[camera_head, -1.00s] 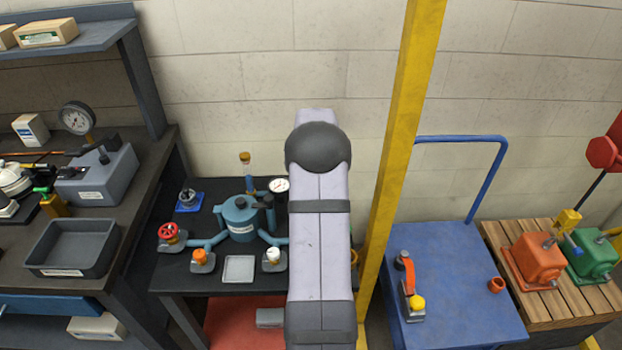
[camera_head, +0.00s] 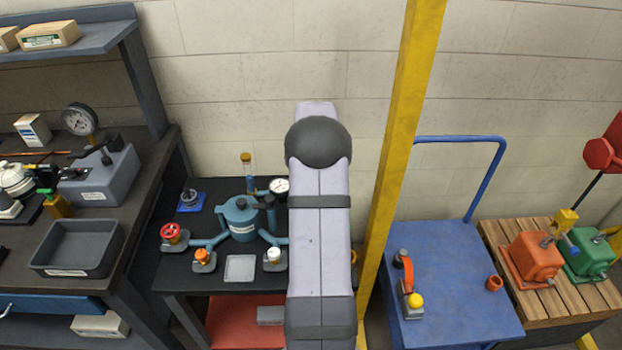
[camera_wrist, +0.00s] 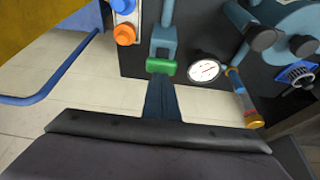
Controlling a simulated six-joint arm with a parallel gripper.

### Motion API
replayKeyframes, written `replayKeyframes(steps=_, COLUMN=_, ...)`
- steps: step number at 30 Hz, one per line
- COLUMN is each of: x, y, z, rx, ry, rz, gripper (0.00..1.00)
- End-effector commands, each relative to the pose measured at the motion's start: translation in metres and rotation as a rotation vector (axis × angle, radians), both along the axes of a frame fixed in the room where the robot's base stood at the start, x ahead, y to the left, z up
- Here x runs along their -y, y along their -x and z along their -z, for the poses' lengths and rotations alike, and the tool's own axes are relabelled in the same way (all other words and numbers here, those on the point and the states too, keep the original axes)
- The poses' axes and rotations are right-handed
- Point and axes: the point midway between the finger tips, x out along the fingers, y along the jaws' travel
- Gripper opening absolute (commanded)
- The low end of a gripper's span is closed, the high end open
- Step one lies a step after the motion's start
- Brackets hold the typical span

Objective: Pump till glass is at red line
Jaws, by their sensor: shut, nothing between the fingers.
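In the wrist view my gripper (camera_wrist: 161,80) shows as a narrow dark wedge, shut and empty. Its tip is at the green grip (camera_wrist: 162,67) on the end of a blue-grey lever (camera_wrist: 165,38); I cannot tell whether they touch. The glass (camera_wrist: 241,96) is a slim tube with orange end caps, right of the lever. It has blue, red and amber bands, too small to read a level against the line. In the head view the glass (camera_head: 247,165) stands upright behind the blue pump body (camera_head: 240,222). My arm hides the gripper and lever there.
A white dial gauge (camera_wrist: 206,69) sits between lever and glass. Red (camera_head: 172,235), orange (camera_head: 203,257) and white (camera_head: 274,257) knobs surround the pump body on the dark table. A yellow post (camera_head: 403,130) and blue cart (camera_head: 450,285) stand to the right.

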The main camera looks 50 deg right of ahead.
Motion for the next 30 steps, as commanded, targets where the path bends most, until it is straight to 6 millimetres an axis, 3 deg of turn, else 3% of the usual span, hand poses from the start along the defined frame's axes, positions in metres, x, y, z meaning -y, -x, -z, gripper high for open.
replayKeyframes(steps=30, x=0.000, y=0.000, z=0.030, rx=-0.001, ry=-0.001, rz=0.000, gripper=0.00)
